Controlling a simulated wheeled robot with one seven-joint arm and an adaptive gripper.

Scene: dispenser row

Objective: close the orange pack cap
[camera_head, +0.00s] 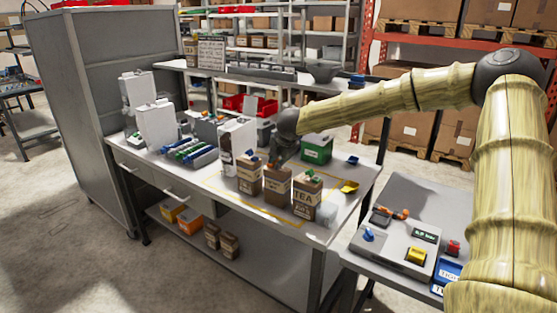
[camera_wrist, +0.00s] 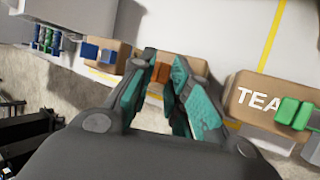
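The orange pack cap (camera_wrist: 159,72) shows between my fingers in the wrist view, on top of a brown pack (camera_wrist: 197,66). This is the middle of three brown packs in the head view (camera_head: 277,190); its cap is mostly hidden there by my gripper (camera_head: 279,158). In the wrist view my gripper (camera_wrist: 164,62) has its two teal fingers apart, one on each side of the cap. Whether they touch the cap is not clear. How far the cap is shut is hidden.
A pack with a blue cap (camera_head: 249,178) stands close on the left. A pack marked TEA (camera_head: 306,199) with a green cap stands close on the right. A white carton (camera_head: 236,140) stands behind. A yellow piece (camera_head: 349,187) lies on the table to the right.

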